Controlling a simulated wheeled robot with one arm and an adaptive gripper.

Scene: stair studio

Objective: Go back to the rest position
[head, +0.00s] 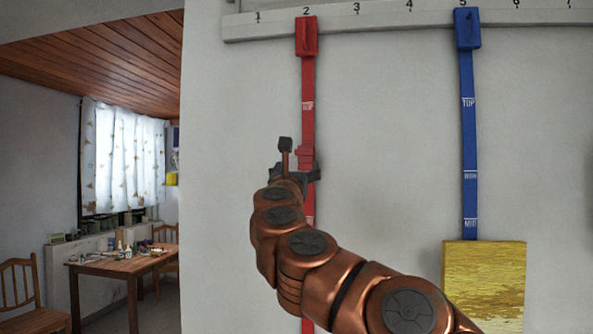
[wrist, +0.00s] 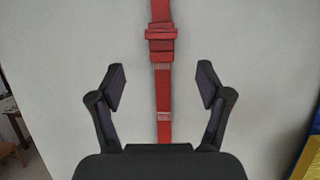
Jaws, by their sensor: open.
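My gripper (head: 299,160) is raised in front of the wall, close to the red strap (head: 308,75). In the wrist view my gripper (wrist: 160,87) is open, with its two fingers wide apart and nothing between them but the view of the strap and the wall. The red strap (wrist: 163,90) hangs down, with a red slider (wrist: 160,45) on it just beyond the fingertips. The slider (head: 304,155) also shows beside my gripper in the head view. My arm hides part of the strap's lower length.
A numbered white rail (head: 410,23) runs along the wall top. A blue strap (head: 469,140) hangs at the right, above a yellow panel (head: 485,285). At the left, an opening shows a wooden table (head: 125,265), chairs (head: 20,290) and a curtained window (head: 122,157).

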